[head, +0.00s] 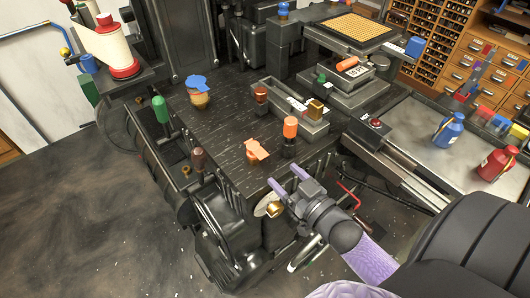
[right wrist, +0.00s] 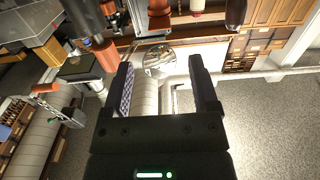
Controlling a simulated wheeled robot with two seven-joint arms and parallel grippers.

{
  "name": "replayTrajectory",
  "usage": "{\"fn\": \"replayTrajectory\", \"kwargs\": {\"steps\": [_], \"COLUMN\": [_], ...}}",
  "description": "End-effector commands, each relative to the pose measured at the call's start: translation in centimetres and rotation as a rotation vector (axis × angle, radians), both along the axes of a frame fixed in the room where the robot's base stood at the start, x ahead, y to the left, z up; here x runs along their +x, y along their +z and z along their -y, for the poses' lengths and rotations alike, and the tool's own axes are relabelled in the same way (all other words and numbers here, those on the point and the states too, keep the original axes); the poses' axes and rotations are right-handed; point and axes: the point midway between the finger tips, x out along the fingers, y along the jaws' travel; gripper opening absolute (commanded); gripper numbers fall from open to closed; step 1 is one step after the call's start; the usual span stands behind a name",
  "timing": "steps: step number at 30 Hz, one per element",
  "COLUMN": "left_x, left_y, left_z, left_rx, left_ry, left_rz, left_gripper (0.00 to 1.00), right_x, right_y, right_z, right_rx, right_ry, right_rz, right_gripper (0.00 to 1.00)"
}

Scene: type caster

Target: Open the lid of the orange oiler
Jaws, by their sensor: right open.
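The orange oiler (head: 257,149) shows as a small orange cap with a tab on the dark machine top, near its front edge. What lies under the cap is hard to make out, and its lid looks closed. My right gripper (head: 287,178) is open and empty, just in front of the machine's front edge, below and to the right of the oiler, apart from it. In the right wrist view the gripper's two fingers (right wrist: 162,75) stand wide apart with nothing held. I cannot tell the oiler for sure in that view. My left gripper is out of view.
An orange-topped handle (head: 290,128) stands upright close to the right of the oiler. A similar blue-lidded oiler (head: 197,84) sits farther back. A brass part (head: 273,209) is below the front edge. Blue (head: 447,132) and red (head: 496,164) bottles stand on the right tray.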

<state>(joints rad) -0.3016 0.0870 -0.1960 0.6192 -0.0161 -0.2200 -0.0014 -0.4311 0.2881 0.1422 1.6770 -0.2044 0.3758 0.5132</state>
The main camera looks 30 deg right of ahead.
Motion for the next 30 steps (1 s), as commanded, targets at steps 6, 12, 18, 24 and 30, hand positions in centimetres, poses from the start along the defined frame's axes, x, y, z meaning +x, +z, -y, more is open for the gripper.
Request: {"fn": "replayTrajectory", "kwargs": {"steps": [6, 12, 18, 24, 30], "left_x": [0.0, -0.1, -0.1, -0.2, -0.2], "left_y": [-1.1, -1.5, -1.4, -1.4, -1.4], "left_z": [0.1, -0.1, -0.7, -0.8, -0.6], "left_rx": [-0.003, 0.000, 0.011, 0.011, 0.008], "left_ry": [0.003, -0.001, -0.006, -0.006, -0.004], "left_rz": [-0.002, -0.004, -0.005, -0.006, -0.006], "left_gripper": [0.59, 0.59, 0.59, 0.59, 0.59], "right_x": [5.2, 7.5, 7.8, 7.7, 7.7], "right_y": [-0.3, -0.3, -0.2, -0.2, -0.2], "right_z": [-0.4, -0.6, -0.6, -0.6, -0.6], "right_rx": [-0.002, -0.001, -0.001, -0.001, -0.001], "right_ry": [0.000, -0.001, -0.001, -0.001, -0.001], "right_rz": [0.000, -0.004, -0.005, -0.005, -0.005], "right_gripper": [0.76, 0.76, 0.76, 0.53, 0.11]}}
